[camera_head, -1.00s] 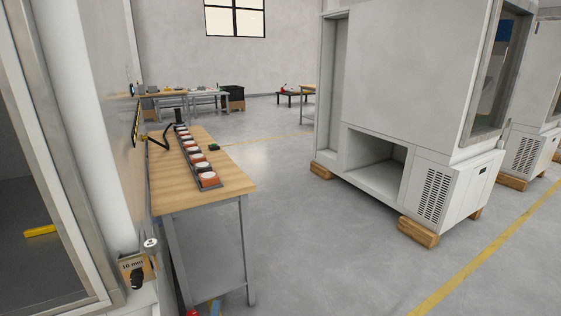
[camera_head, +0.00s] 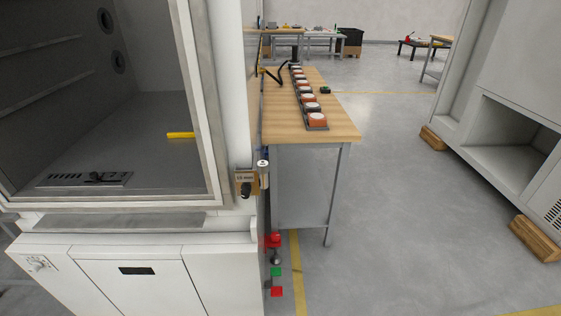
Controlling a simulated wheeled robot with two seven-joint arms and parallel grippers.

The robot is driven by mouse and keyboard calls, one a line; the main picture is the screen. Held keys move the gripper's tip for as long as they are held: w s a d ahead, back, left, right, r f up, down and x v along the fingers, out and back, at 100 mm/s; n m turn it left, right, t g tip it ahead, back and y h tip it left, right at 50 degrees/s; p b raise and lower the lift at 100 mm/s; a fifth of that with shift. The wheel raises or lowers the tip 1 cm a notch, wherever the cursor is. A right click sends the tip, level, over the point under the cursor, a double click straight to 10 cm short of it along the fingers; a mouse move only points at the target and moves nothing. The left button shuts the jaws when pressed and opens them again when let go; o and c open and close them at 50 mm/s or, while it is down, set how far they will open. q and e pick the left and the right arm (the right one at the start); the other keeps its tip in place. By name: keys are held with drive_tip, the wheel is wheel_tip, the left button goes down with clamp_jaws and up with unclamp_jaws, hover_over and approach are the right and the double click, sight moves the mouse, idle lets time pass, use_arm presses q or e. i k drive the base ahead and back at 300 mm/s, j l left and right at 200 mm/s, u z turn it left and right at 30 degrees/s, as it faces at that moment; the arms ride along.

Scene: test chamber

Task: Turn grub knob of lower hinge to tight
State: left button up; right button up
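The lower hinge (camera_head: 262,178) sits on the right front edge of the near white chamber. It has a brown block with a small printed label and a light round pin top. A small black knob (camera_head: 246,190) sits on the front of the block. It is too small to tell how tight it is. No upper hinge shows. Neither of my grippers is in view.
The chamber (camera_head: 65,262) stands open at left, with a yellow bar (camera_head: 181,135) inside. A wooden-topped table (camera_head: 335,125) with a row of orange-and-white items stands behind the hinge. Red and green parts (camera_head: 276,272) show low beside the chamber. Open floor lies right.

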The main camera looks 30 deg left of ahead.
sight(245, 191)
drive_tip(key=k+j+u, duration=0.15)
drive_tip(key=u, duration=0.9)
